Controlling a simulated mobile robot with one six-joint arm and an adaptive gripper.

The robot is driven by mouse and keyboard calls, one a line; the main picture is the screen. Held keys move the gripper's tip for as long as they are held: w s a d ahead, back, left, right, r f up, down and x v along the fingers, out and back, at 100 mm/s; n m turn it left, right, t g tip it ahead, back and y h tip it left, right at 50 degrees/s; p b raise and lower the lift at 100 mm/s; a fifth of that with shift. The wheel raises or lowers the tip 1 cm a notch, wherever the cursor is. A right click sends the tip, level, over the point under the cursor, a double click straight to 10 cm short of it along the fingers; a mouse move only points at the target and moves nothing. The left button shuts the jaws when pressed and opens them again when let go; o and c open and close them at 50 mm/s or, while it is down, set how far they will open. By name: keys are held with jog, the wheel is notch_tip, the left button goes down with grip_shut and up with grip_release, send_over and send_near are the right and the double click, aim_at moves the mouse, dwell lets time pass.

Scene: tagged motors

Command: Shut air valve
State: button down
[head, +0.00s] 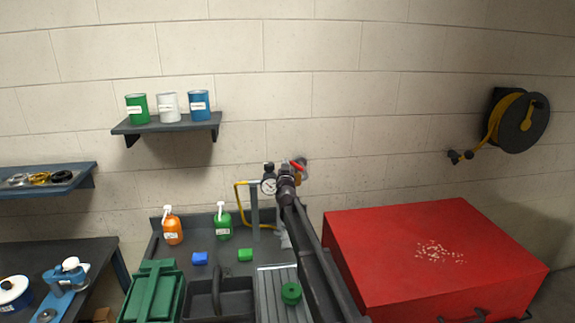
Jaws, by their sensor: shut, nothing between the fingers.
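The air valve's red handle (299,166) shows near the wall, just right of the pressure gauge (269,186) with its white face. The handle lies at a slant. My gripper (287,170) is shut and empty, in front of the valve and overlapping the left side of the handle in this view. I cannot tell whether it touches the handle. The valve body is mostly hidden behind my gripper and arm. A yellow hose (239,205) runs down beside the gauge.
A grey bench holds an orange bottle (173,230), a green bottle (222,225), sponges and a green toolbox (153,293). A red cabinet (420,225) stands right. A shelf (166,125) with cans is upper left; a hose reel (520,122) hangs far right. Wall above the valve is clear.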

jog(key=shift+d, duration=0.1)
jog(key=c, duration=1.1)
grip_release()
jog(key=shift+c, duration=0.2)
jog(key=o, duration=0.6)
jog(key=shift+r, duration=0.2)
jog(key=shift+r+p, duration=0.1)
jog(key=shift+p, duration=0.2)
jog(key=shift+r+p, duration=0.75)
